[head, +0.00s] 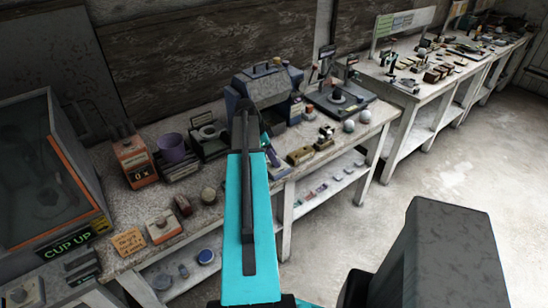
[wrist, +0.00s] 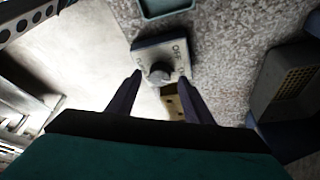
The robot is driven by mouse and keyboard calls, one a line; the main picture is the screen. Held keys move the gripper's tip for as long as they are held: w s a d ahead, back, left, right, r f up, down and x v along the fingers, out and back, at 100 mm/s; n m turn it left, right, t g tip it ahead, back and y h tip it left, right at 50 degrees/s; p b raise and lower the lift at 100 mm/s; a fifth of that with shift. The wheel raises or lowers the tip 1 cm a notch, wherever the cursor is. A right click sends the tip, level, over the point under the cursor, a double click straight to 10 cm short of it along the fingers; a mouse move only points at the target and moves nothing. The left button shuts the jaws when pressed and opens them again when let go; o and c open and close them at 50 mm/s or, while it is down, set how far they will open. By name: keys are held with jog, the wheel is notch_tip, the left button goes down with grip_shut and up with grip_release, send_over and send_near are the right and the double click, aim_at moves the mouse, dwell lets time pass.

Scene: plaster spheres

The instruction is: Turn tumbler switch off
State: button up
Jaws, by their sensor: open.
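The tumbler switch (wrist: 150,50) is a light grey box with a dark rounded lever (wrist: 158,72) and "OFF" lettering on its right side, in the upper middle of the wrist view. My gripper (wrist: 160,77) is open. Its two dark fingers point at the switch, one to each side of the lever. Contact with the lever cannot be told. In the head view my arm reaches over the bench, and I cannot make out the switch clearly there.
A tan block (wrist: 173,106) with dark spots lies close by, partly behind my right finger. A blue-grey vented box (wrist: 286,88) stands to the right in the wrist view. A teal-rimmed tray (wrist: 167,8) is above. The cluttered bench (head: 112,192) fronts open floor (head: 448,185).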

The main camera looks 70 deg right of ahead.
jog(key=shift+s+d+f, duration=0.15)
jog(key=shift+s+f, duration=0.1)
jog(key=shift+f, duration=0.35)
